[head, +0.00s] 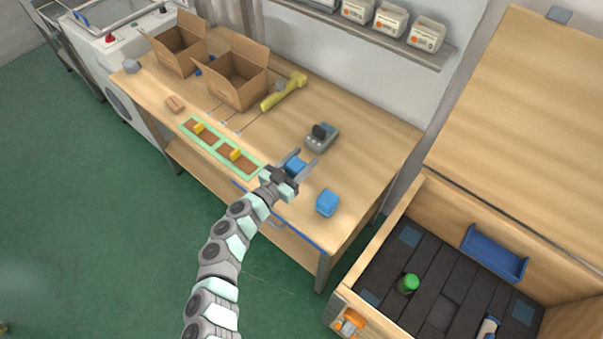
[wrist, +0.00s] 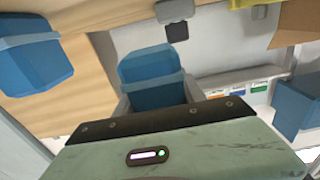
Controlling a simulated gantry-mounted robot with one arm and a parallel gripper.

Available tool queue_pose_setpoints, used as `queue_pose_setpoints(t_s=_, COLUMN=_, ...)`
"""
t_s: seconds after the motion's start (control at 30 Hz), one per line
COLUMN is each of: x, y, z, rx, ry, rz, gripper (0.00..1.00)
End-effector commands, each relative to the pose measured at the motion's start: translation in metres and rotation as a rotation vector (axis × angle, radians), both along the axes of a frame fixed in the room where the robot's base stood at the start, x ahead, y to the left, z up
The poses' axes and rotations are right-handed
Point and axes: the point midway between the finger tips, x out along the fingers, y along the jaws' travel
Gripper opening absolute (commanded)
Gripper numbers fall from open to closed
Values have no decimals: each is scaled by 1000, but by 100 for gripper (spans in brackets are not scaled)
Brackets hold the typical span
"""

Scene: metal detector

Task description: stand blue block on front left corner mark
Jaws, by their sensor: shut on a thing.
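My gripper (head: 297,163) is over the wooden workbench, shut on a blue block (head: 295,165). The held blue block also shows between the fingers in the wrist view (wrist: 152,78). A second blue block (head: 327,203) sits on the bench to the right of my gripper, and shows at the left in the wrist view (wrist: 35,58). A wooden-walled bin at lower right has a dark slatted floor (head: 440,275) with blue square marks near its corners; one is at its near left (head: 370,297), another at its far left (head: 410,236).
A grey device (head: 322,138) stands just behind my gripper. A yellow tool (head: 285,92) and open cardboard boxes (head: 237,82) are farther back. The bin holds a green-capped item (head: 408,284) and a blue tray (head: 494,252). Its wooden walls stand above its floor.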

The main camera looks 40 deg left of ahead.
Motion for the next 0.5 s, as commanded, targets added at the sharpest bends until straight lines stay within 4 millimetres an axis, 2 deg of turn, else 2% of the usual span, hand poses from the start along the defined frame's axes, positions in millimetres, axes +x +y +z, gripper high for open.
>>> queue_pose_setpoints(t_s=0.1, x=-1, y=2, z=-16, rx=-1, ry=2, rz=4, gripper=7)
queue_pose_setpoints(t_s=0.27, x=0, y=1, z=-29, rx=-2, ry=1, rz=4, gripper=7)
queue_pose_setpoints(t_s=0.4, x=0, y=3, z=-50, rx=-3, ry=1, rz=5, gripper=7)
queue_pose_setpoints(t_s=0.5, x=0, y=1, z=-53, rx=-1, ry=2, rz=3, gripper=7)
